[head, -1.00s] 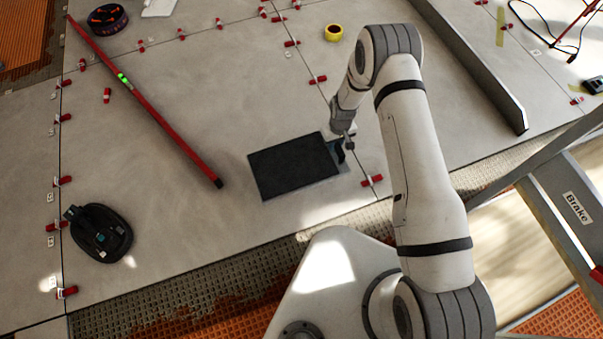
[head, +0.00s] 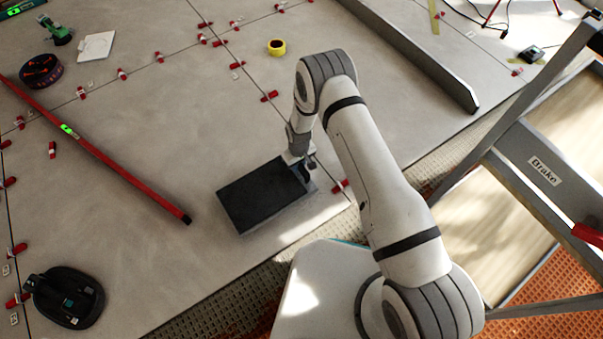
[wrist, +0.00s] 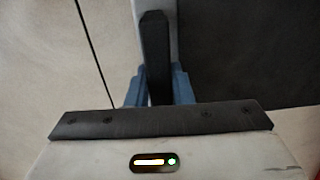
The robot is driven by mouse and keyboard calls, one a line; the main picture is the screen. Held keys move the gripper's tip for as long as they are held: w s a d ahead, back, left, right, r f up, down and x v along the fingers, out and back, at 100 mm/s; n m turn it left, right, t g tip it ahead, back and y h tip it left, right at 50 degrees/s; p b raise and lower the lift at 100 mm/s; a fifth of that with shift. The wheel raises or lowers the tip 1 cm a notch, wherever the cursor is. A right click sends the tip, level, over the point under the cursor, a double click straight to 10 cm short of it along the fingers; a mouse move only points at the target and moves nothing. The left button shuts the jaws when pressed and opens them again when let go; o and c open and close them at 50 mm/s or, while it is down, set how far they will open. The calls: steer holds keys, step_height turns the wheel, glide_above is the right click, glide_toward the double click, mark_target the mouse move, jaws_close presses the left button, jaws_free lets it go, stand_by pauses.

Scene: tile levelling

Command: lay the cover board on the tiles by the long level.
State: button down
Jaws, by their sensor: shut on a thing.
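The cover board (head: 262,192) is a dark rectangular panel at the middle of the head view, over the large grey tiles (head: 190,110). My gripper (head: 306,168) is shut on its right edge and holds it close above the tile, with a shadow strip along its near side.
A black suction-cup tool (head: 68,297) lies at the lower left. A yellow tape roll (head: 276,47) and several red levelling clips (head: 270,96) stand on the tiles. A grey straight beam (head: 415,55) and a stepladder (head: 530,170) are at right. Bare tile lies between board and level.

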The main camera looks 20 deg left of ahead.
step_height(320, 180, down, 4)
steer(key=shift+r+b, duration=0.25)
steer(key=shift+b, duration=0.5)
steer(key=shift+r, duration=0.1)
steer(key=c, duration=1.3)
jaws_free()
step_height(320, 180, up, 12)
steer(key=p, duration=0.5)
steer(key=shift+w+d+r, duration=0.1)
